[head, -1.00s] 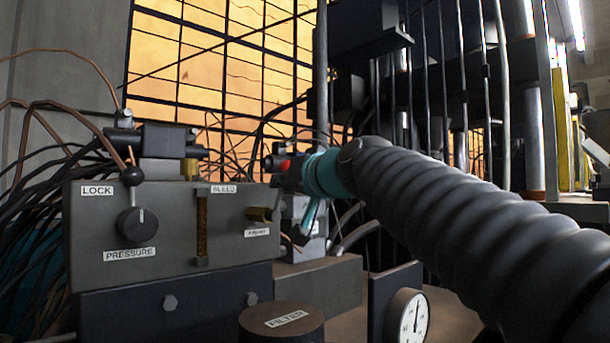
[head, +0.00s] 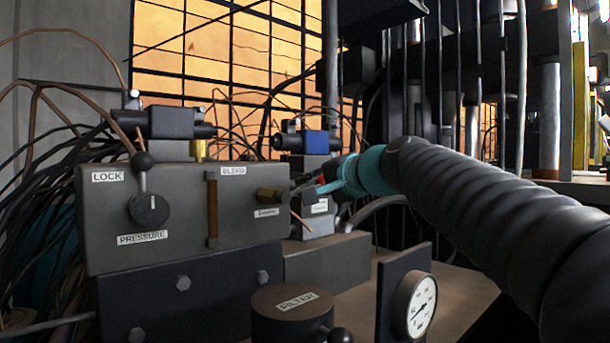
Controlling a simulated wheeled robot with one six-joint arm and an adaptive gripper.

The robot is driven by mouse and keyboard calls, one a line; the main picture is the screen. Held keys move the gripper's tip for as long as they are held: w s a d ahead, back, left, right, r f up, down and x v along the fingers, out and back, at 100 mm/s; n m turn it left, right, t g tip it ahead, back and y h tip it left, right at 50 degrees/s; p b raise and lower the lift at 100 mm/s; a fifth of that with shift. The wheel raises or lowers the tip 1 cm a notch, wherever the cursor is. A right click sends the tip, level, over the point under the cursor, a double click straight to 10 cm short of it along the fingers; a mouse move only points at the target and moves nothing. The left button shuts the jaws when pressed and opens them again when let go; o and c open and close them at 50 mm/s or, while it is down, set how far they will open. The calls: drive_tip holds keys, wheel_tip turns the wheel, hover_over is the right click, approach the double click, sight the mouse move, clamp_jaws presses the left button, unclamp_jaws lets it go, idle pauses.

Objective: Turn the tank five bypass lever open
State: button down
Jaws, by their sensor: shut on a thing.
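My gripper (head: 328,184), with teal and red parts, reaches in from the right in the head view. It is at a small grey valve block (head: 320,222) with a white label too small to read, just right of the large grey manifold (head: 105,240). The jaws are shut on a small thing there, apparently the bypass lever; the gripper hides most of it. A thin grey bar shows just left of the fingertips. No label naming tank five is readable.
The manifold carries a LOCK/PRESSURE knob (head: 150,209) with a black-ball lever (head: 143,161) and a brass fitting (head: 270,195). A blue-bodied valve (head: 315,142) stands behind my gripper. A FILTER cap (head: 291,314) and a dial gauge (head: 414,305) stand in front. Cables crowd the left.

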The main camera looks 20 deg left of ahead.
drive_tip(key=shift+w+d+f+m+g, duration=0.15)
drive_tip(key=shift+f+m, duration=0.3)
drive_tip(key=shift+m, duration=0.35)
drive_tip(key=shift+w+d+f+m+g, duration=0.15)
drive_tip(key=shift+f+m, duration=0.3)
drive_tip(key=shift+m, duration=0.35)
drive_tip(key=shift+f, duration=0.1)
drive_tip(key=c, duration=1.5)
unclamp_jaws()
drive_tip(key=o, duration=0.3)
drive_tip(key=shift+w+d, duration=0.1)
drive_tip(key=shift+s, duration=0.2)
drive_tip(key=v, duration=1.1)
drive_tip(key=shift+d, duration=0.4)
